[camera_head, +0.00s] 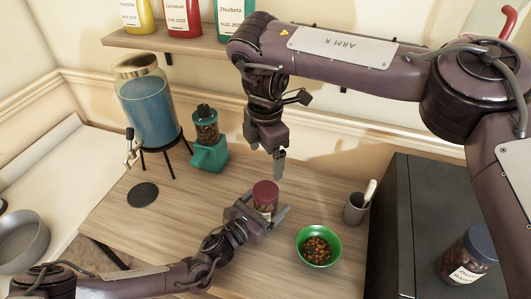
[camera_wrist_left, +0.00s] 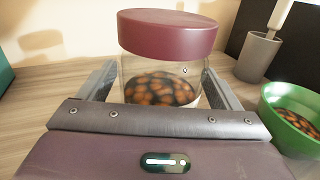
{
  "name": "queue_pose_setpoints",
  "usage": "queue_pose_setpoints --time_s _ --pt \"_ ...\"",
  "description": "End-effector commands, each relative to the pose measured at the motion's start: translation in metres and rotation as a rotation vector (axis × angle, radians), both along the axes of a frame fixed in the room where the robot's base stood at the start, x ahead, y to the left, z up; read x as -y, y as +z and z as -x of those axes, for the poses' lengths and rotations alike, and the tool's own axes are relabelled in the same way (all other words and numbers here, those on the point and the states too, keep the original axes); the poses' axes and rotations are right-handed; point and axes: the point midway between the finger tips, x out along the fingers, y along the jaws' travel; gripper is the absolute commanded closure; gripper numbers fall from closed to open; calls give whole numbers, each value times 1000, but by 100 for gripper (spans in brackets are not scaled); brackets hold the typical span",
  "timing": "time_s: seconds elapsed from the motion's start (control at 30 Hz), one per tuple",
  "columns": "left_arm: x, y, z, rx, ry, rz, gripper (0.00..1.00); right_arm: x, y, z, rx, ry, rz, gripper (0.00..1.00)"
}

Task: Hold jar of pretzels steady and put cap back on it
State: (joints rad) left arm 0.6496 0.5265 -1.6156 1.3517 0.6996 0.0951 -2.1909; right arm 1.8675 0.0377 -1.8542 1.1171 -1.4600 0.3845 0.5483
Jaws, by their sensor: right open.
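The jar of pretzels (camera_wrist_left: 160,88) is clear with brown pieces inside and stands upright on the wooden table. Its dark red cap (camera_head: 265,190) rests on the jar's top; in the left wrist view the cap (camera_wrist_left: 168,35) covers the mouth, and I cannot tell whether it is screwed down. My left gripper (camera_head: 265,213) has one finger on each side of the jar's body, close against the glass below the cap. My right gripper (camera_head: 279,168) points down, open and empty, above and slightly right of the cap, apart from it.
A green bowl of brown pieces (camera_head: 318,232) and a grey cup (camera_head: 355,209) stand right of the jar. A teal dispenser (camera_head: 209,155), a blue drink dispenser (camera_head: 148,108) and a dark disc (camera_head: 143,194) lie left. A shelf (camera_head: 160,42) hangs behind; a black box (camera_head: 415,215) stands right.

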Motion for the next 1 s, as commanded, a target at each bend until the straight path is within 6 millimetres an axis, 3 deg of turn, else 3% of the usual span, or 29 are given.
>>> queue_pose_setpoints --time_s 0.27,0.7,1.0 --pt "-4 -1 4 0 1 -1 14 0 -1 0 0 0 0 12" --pt "-47 -1 54 -1 1 -1 14 0 -9 0 0 0 0 12" --pt "-51 0 59 0 0 0 14 0 -9 0 0 0 0 12"
